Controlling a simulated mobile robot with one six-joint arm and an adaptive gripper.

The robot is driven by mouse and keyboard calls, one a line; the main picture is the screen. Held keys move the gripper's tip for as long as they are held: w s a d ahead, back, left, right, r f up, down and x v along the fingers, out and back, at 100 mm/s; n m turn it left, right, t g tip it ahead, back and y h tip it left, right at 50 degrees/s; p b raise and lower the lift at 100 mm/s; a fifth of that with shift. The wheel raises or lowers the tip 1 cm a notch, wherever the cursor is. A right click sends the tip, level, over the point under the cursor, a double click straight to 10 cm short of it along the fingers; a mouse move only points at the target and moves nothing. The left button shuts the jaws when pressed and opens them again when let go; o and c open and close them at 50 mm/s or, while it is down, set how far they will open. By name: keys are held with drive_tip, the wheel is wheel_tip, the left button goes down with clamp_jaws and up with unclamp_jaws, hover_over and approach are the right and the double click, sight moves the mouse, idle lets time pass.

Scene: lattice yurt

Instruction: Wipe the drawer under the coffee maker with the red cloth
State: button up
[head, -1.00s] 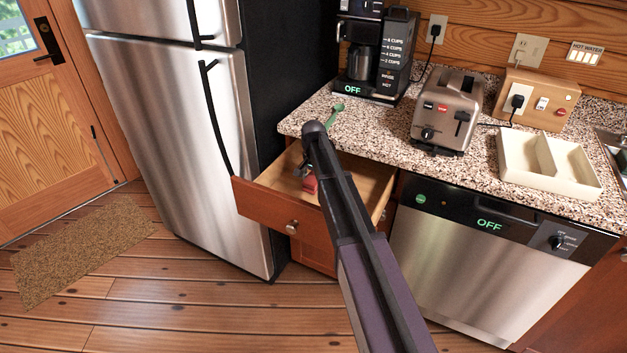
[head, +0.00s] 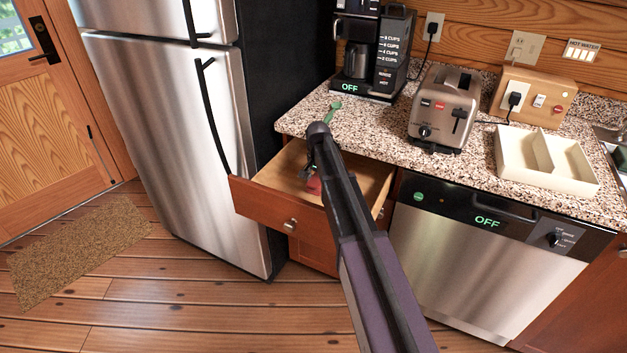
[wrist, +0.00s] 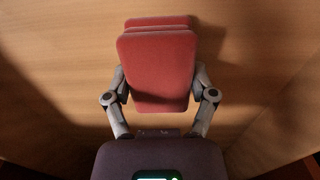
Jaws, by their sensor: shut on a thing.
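The drawer (head: 263,212) under the counter is pulled open, below and in front of the coffee maker (head: 372,50). My gripper (wrist: 160,95) is down inside the drawer, shut on the red cloth (wrist: 157,65). The cloth looks like a folded pad in the wrist view, with the drawer's bare wooden bottom (wrist: 60,60) behind it. In the head view a small part of the red cloth (head: 314,185) shows beside my arm, which hides the rest. I cannot tell whether the cloth touches the drawer bottom.
A green utensil (head: 335,108) lies on the speckled counter above the drawer. A toaster (head: 444,108) and a cream divided tray (head: 545,160) stand to the right. The fridge (head: 165,130) is close on the left, the dishwasher (head: 470,260) on the right.

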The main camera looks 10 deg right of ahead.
drive_tip(key=shift+s+d, duration=0.45)
drive_tip(key=shift+d, duration=0.15)
drive_tip(key=shift+f, duration=0.15)
idle(0.3)
drive_tip(key=shift+w+a, duration=0.6)
drive_tip(key=shift+a, duration=0.2)
drive_tip(key=shift+w+a, duration=0.6)
drive_tip(key=shift+a, duration=0.2)
drive_tip(key=shift+r, duration=0.25)
wheel_tip(320, 180, up, 6)
drive_tip(key=p, duration=0.6)
drive_tip(key=shift+r+p, duration=1.45)
drive_tip(key=shift+p, duration=0.1)
